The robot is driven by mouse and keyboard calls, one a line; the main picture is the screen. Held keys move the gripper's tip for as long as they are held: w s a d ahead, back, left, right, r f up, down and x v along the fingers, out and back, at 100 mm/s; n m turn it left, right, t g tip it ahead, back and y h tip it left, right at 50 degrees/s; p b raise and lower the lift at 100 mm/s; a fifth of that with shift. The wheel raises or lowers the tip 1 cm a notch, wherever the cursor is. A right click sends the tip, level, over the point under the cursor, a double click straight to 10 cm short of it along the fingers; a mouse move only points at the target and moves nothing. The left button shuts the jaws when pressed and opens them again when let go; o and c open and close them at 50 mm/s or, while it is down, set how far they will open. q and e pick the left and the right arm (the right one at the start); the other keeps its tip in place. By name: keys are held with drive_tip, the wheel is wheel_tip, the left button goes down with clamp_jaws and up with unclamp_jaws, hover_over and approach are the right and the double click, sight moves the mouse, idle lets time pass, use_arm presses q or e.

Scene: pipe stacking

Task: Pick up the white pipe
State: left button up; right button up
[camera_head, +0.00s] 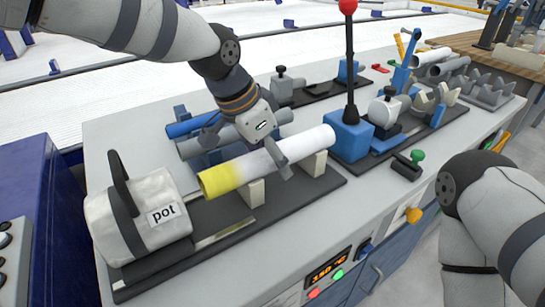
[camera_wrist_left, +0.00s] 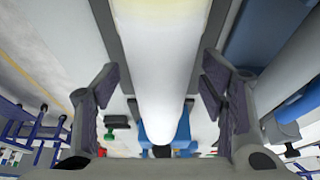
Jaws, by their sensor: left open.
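The white pipe (camera_head: 315,146) has a yellow left end and lies across two pale supports (camera_head: 252,193) on a dark base plate. My left gripper (camera_head: 246,156) is open over the middle of the pipe, one finger showing in front of it. In the left wrist view the white pipe (camera_wrist_left: 160,75) runs between the two parted fingers of my left gripper (camera_wrist_left: 160,86), with a gap visible on each side. My right arm shows at the right edge, but its gripper is out of view.
A white box labelled pot (camera_head: 140,215) stands left of the pipe. Blue and grey pipes (camera_head: 190,127) lie behind it. A blue block with a tall red-knobbed lever (camera_head: 350,130) stands close to the pipe's right end. The table front (camera_head: 330,215) is clear.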

use_arm(q)
drive_tip(key=shift+r, duration=0.15)
drive_tip(key=c, duration=1.3)
drive_tip(key=shift+c, duration=0.2)
